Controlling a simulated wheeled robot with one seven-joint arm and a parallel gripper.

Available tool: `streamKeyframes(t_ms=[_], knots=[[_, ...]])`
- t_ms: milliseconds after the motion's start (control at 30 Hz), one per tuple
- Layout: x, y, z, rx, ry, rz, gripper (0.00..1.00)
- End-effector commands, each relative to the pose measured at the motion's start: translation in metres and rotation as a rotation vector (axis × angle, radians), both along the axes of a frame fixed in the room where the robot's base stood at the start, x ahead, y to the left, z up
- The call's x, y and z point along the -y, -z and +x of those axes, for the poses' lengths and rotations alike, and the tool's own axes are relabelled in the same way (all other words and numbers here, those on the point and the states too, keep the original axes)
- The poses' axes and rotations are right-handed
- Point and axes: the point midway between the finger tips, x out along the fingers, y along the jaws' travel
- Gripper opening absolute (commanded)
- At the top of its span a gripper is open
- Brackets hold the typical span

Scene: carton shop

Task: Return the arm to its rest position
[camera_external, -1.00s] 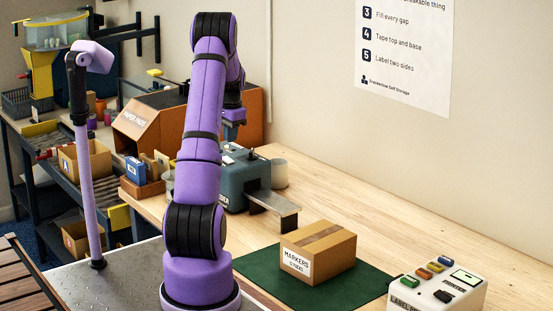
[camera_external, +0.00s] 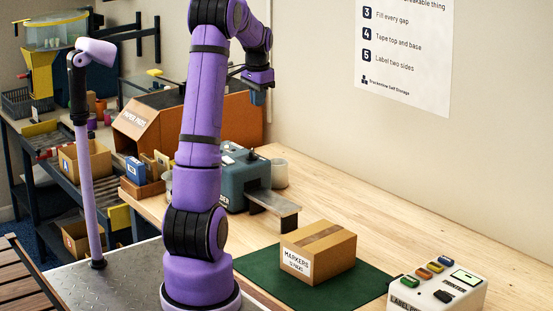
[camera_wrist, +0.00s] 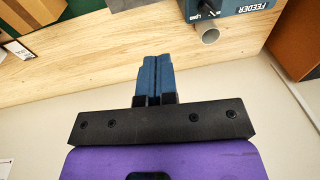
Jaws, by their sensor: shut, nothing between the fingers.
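My purple arm (camera_external: 203,115) stands raised at the near side of the bench, bent at the top toward the wall. My gripper (camera_external: 257,97) hangs in the air above the back of the bench, in front of the wall. In the wrist view its two blue fingers (camera_wrist: 153,72) lie side by side, shut with nothing between them. A taped carton (camera_external: 318,252) labelled MARKERS sits closed on a green mat (camera_external: 248,280), well apart from my gripper.
A teal feeder (camera_external: 233,180) with a grey ledge (camera_external: 273,207) stands behind my arm. An orange PAPER PADS box (camera_external: 153,125) is left of it. A label printer (camera_external: 440,290) stands at the front right. The bench's back right (camera_external: 400,215) is clear.

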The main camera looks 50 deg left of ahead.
Motion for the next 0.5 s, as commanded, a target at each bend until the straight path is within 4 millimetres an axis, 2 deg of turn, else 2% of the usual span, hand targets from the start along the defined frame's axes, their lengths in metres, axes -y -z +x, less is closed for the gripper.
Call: streamKeyframes(t_ms=[33,200,367,500], knots=[[0.026,-0.014,-0.002,0.019,0.007,0.007,0.0],[0.099,-0.046,-0.019,0.074,0.008,0.015,0.0],[0.162,-0.067,-0.044,0.128,0.009,0.017,0.0],[0.213,-0.078,-0.073,0.176,0.012,0.011,0.0]])
